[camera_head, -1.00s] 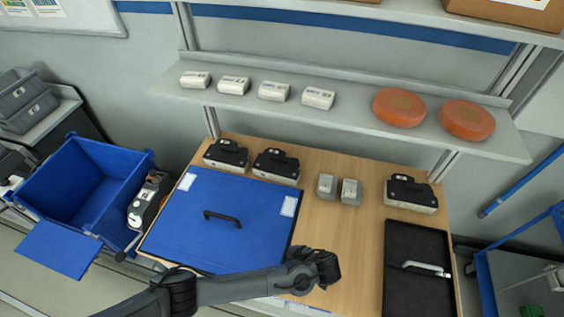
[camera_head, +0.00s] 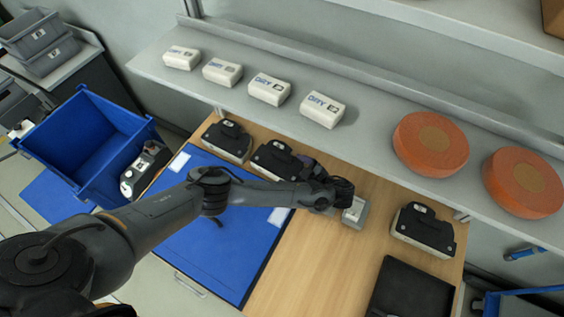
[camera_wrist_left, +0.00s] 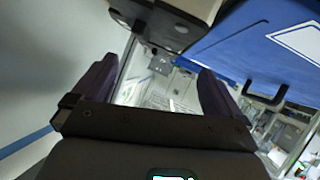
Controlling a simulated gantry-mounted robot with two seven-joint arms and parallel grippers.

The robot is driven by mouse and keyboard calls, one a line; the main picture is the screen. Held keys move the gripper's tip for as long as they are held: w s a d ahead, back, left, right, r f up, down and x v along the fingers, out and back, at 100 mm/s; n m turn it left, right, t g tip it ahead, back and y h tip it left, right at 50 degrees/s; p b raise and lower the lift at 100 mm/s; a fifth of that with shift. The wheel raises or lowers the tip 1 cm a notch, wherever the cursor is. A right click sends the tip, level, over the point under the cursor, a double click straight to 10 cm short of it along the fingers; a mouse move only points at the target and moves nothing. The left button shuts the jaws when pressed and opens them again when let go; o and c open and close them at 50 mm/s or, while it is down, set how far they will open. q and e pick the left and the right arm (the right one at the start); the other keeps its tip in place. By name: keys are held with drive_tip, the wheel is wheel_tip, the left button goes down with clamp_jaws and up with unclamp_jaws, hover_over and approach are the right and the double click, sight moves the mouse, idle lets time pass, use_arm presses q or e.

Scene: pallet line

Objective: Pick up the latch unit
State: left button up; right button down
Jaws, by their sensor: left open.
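No label marks the latch unit, so I cannot tell which object it is. Black-topped, pale-based units stand on the wooden bench: a left one (camera_head: 228,140), a middle one (camera_head: 278,160) and a right one (camera_head: 424,230). One small grey block (camera_head: 354,213) shows just beside my left gripper (camera_head: 340,193); its neighbour is hidden behind the gripper. My left gripper is over the back of the bench, between the middle and right black-topped units. In the left wrist view its fingers (camera_wrist_left: 160,85) are apart with nothing held between them. My right gripper is not in view.
A blue panel (camera_head: 225,262) with a handle covers the bench's left part. A black tray (camera_head: 410,290) lies at right. The shelf above holds white boxes (camera_head: 268,89) and orange discs (camera_head: 430,143). A blue bin (camera_head: 85,145) stands left. Bare wood (camera_head: 320,260) lies mid-bench.

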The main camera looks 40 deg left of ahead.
sight(274, 162)
use_arm(q)
drive_tip(key=shift+a+f+b, duration=0.35)
drive_tip(key=shift+a+f, duration=0.2)
drive_tip(key=shift+a, duration=0.05)
drive_tip(key=shift+a+f, duration=0.1)
drive_tip(key=shift+a, duration=0.2)
drive_tip(key=shift+a+b, duration=0.25)
drive_tip(key=shift+b, duration=0.1)
drive_tip(key=shift+w+a+f+b, duration=0.1)
drive_tip(key=shift+a+f+b, duration=0.4)
drive_tip(key=shift+b, duration=0.25)
drive_tip(key=b+x, duration=0.1)
drive_tip(key=x, duration=0.2)
drive_tip(key=shift+a+b, duration=0.1)
drive_tip(key=shift+b, duration=0.2)
drive_tip(key=shift+w+a+f, duration=0.1)
drive_tip(key=shift+a+f, duration=0.05)
drive_tip(key=shift+a, duration=0.1)
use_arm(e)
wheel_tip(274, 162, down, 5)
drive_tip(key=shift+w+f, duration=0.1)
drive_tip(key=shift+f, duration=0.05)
use_arm(q)
drive_tip(key=shift+c, duration=0.5)
drive_tip(key=c, duration=0.8)
